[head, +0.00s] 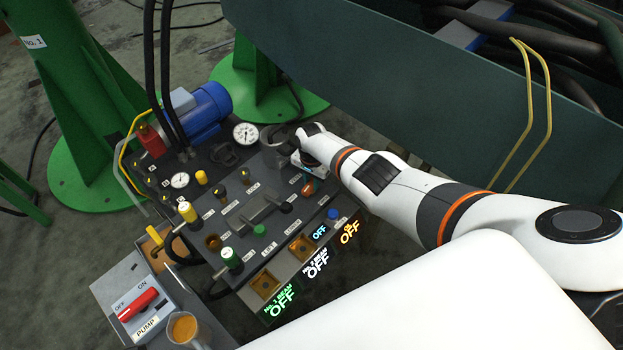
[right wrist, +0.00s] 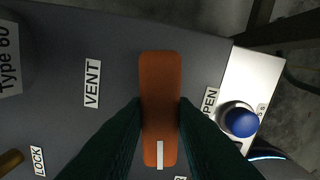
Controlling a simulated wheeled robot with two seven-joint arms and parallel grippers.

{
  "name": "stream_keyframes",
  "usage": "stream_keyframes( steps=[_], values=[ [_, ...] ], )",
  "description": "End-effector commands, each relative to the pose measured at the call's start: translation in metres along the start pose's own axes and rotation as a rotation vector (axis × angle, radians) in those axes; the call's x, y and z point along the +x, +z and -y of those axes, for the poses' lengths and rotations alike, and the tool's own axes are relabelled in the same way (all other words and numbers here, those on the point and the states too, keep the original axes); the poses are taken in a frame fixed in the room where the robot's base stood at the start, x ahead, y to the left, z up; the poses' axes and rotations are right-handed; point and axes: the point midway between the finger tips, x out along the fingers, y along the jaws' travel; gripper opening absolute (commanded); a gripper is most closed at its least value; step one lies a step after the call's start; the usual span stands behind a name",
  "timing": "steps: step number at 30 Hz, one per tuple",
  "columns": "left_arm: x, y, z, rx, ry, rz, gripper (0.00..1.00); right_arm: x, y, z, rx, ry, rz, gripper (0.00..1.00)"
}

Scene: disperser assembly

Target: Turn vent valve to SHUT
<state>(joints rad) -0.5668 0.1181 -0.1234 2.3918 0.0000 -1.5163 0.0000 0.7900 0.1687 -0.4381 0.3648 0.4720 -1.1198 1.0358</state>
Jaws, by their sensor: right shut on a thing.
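The vent valve has a long orange-brown handle (right wrist: 160,78), seen in the right wrist view, next to a VENT label (right wrist: 92,84). The handle runs up and down in that view, with a white mark on its lower end. An OPEN label (right wrist: 209,100) lies to its right; another label at the bottom edge is cut off and unreadable. In the head view the right gripper (head: 306,166) is at the panel's right side, over the orange valve (head: 309,187). My left gripper is not in view.
A blue button (right wrist: 241,122) sits on a light plate beside the valve. The control panel carries several knobs, gauges and lit OFF displays (head: 317,263). A pump box with a red switch (head: 137,304) and a cup (head: 183,327) are at lower left.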

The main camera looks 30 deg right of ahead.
Motion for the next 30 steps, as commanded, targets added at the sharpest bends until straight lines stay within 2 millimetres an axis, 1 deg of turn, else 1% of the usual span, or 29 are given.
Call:
stream_keyframes(
  steps=[6,12,28,29,30],
  values=[
    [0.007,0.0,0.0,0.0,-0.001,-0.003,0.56,0.0,0.0,0.001,0.122,-0.002,-0.001,0.01],
    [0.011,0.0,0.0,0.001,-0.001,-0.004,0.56,0.0,0.0,0.001,0.183,-0.002,0.001,0.01],
    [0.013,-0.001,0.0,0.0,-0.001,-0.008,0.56,0.0,0.001,0.001,0.209,-0.001,0.001,0.01],
    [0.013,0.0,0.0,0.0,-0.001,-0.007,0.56,0.0,0.001,0.001,0.209,0.0,0.001,0.25],
    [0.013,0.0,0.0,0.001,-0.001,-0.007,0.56,0.0,0.001,0.001,0.209,0.0,0.001,0.32]
  ],
)
